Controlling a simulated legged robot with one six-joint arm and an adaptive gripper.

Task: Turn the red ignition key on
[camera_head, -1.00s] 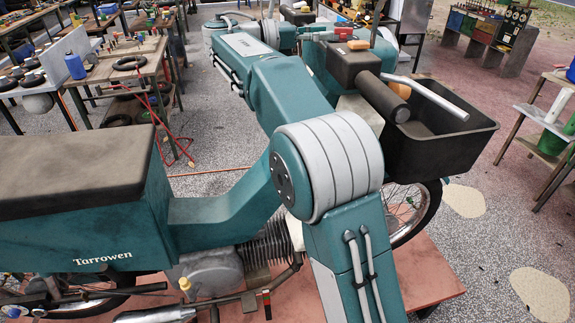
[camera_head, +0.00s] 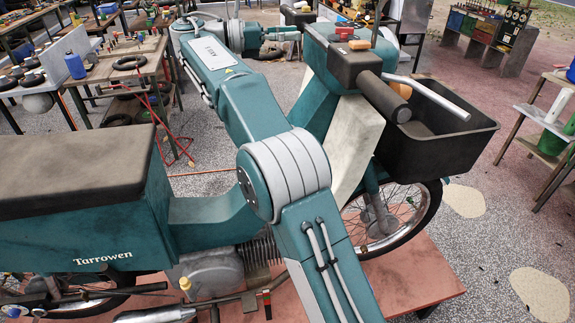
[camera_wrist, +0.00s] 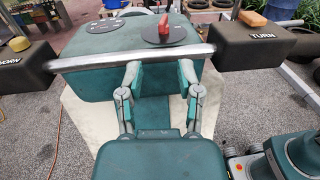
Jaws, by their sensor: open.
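The red ignition key (camera_wrist: 163,24) stands on a round black dial (camera_wrist: 166,37) on the motorbike's teal console (camera_wrist: 120,48), pointing up the picture in the wrist view. In the head view the key (camera_head: 343,31) is small on top of the console. My gripper (camera_wrist: 160,72) is open and empty, its fingers apart on the near side of the chrome handlebar. The key lies beyond the bar, roughly in line with the gap and clear of both fingers. In the head view my gripper (camera_head: 290,37) is left of the console.
The chrome handlebar (camera_wrist: 90,61) crosses between my gripper and the key. A black box marked TURN (camera_wrist: 258,38) is at right, with an orange block (camera_wrist: 266,19) on top. Another gauge (camera_wrist: 105,26) sits left of the dial. A black front basket (camera_head: 450,155) is beyond the handlebar.

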